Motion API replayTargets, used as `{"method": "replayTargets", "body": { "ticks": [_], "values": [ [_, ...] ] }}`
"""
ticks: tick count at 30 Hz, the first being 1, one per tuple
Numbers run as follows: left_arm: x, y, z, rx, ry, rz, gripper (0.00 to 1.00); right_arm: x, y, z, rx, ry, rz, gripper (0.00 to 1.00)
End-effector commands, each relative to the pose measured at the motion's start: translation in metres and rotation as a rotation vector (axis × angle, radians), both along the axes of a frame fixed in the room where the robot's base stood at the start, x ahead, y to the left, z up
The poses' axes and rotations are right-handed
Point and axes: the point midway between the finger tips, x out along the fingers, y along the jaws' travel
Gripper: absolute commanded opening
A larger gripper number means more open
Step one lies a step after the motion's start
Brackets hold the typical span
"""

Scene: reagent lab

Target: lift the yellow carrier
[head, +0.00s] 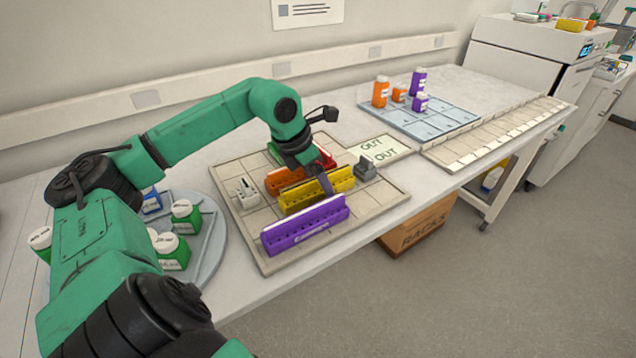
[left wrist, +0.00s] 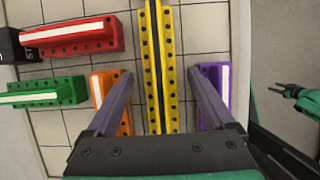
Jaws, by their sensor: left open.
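The yellow carrier (head: 317,197) is a long bar with a row of holes. It stands on the tiled board (head: 380,210) between the purple carrier (head: 303,226) and the orange carrier (head: 284,179). My left gripper (head: 325,186) is open and low over the yellow carrier. In the left wrist view the yellow carrier (left wrist: 158,60) runs between the two spread fingers of the left gripper (left wrist: 160,74), with a gap on each side. The finger tips lie near the orange carrier and the purple carrier.
Red (left wrist: 70,36) and green (left wrist: 42,92) carriers stand beyond the orange one. A grey block (head: 366,168) is close to the yellow carrier's right end. A round tray (head: 213,235) with green-labelled bottles is at left. A blue tray (head: 440,122) with orange and purple bottles is behind right.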

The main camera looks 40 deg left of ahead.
Motion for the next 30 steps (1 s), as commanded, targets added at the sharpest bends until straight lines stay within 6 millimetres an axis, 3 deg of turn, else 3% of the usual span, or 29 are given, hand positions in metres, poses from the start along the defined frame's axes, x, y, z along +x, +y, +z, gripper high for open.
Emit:
{"method": "replayTargets", "body": {
  "ticks": [5, 9, 12, 23, 26, 30],
  "values": [
    [0.000, 0.000, -0.001, 0.001, -0.001, 0.001, 0.88, 0.000, -0.001, -0.001, -0.001, 0.000, 0.001, 0.50],
    [0.000, 0.000, -0.001, 0.001, 0.000, 0.000, 0.34, 0.000, -0.002, -0.001, -0.003, -0.001, 0.002, 0.50],
    [0.000, 0.000, -0.001, 0.001, 0.000, 0.000, 0.00, 0.000, -0.004, -0.001, -0.005, 0.000, 0.003, 0.50],
    [0.001, 0.000, 0.007, 0.000, -0.003, 0.000, 0.00, 0.000, -0.004, 0.003, -0.006, 0.000, 0.002, 0.50],
    [0.001, 0.000, 0.024, -0.001, -0.007, 0.000, 0.00, 0.000, -0.004, 0.012, -0.007, 0.001, 0.002, 0.50],
    [0.002, -0.001, 0.076, -0.003, -0.014, -0.001, 0.00, 0.000, -0.004, 0.037, -0.007, 0.001, 0.002, 0.50]
  ]
}}
